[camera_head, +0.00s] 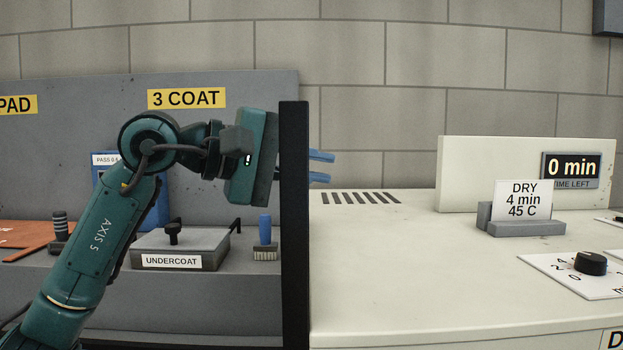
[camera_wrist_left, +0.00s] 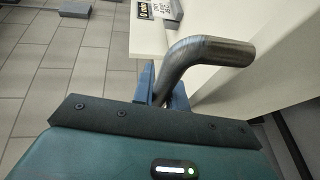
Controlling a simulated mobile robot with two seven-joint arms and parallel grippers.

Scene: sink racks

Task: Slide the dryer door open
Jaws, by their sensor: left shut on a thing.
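My left gripper (camera_head: 321,166) comes in from the left, with its blue fingertips showing past a dark vertical post (camera_head: 295,230). In the left wrist view its fingers (camera_wrist_left: 163,88) are closed around the lower end of a bent grey metal handle (camera_wrist_left: 205,52). The handle stands out beside a cream panel (camera_wrist_left: 275,50). In the head view the handle cannot be made out. The cream dryer body (camera_head: 400,270) fills the right side; its door front is out of that view. My right gripper is not in view.
On the dryer stand a display reading 0 min (camera_head: 571,167), a card reading DRY 4 min 45 C (camera_head: 524,200) and a black knob (camera_head: 591,262). On the left bench are an UNDERCOAT box (camera_head: 180,245), a blue-handled brush (camera_head: 265,235) and an orange piece (camera_head: 30,236).

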